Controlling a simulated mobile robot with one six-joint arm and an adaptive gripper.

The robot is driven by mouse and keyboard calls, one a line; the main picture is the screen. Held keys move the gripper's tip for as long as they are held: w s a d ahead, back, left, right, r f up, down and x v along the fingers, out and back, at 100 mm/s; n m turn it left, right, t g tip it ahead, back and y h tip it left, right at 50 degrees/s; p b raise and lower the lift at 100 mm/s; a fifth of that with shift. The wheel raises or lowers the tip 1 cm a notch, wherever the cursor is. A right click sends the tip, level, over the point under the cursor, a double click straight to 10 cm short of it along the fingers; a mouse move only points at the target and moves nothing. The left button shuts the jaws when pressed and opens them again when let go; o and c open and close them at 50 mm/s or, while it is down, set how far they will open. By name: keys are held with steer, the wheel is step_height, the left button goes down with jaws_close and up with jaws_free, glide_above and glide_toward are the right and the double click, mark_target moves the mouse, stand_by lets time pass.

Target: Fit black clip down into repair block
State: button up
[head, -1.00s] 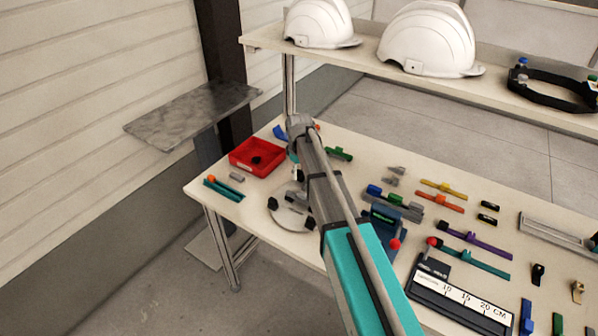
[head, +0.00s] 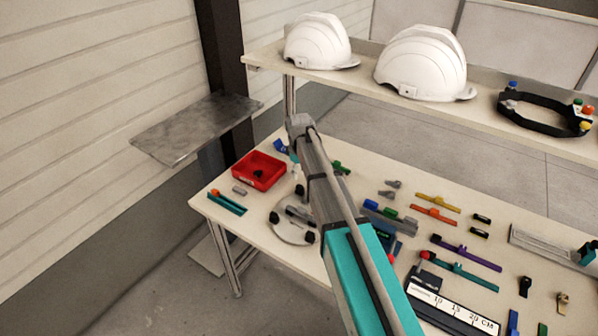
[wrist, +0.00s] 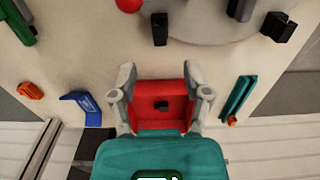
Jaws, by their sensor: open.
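A small black clip (wrist: 160,105) lies inside the red tray (wrist: 175,90). The clip is also visible in the head view (head: 258,174), in the tray (head: 247,182) at the table's left end. In the wrist view my gripper (wrist: 160,76) is open, its two grey fingers spread on either side of the tray, with nothing between them but the view of tray and clip. Its height above them is unclear. In the head view my arm hides the fingers. I cannot tell for sure which thing is the repair block; a grey block (head: 388,218) with blue and green parts sits mid-table.
A round grey plate (head: 287,232) with black knobs lies right of the tray. A teal holder (head: 228,204) and a blue piece (wrist: 83,108) flank the tray. Several coloured bars (head: 437,200) lie to the right. White helmets (head: 421,65) stand on the rear shelf.

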steer(key=shift+r+p, duration=0.35)
steer(key=shift+r, duration=0.35)
steer(key=s+a+r+p, duration=0.3)
steer(key=s+a, duration=1.3)
steer(key=s, duration=0.2)
steer(key=shift+s+a+r, duration=0.2)
stand_by(0.4)
steer(key=s+d+m, duration=0.3)
steer(key=d+m, duration=0.2)
steer(key=d, duration=0.8)
steer(key=s+d+m, duration=0.4)
steer(key=d+m, duration=0.1)
steer(key=d, duration=0.8)
steer(key=shift+s+d, duration=0.2)
steer(key=shift+d, duration=0.2)
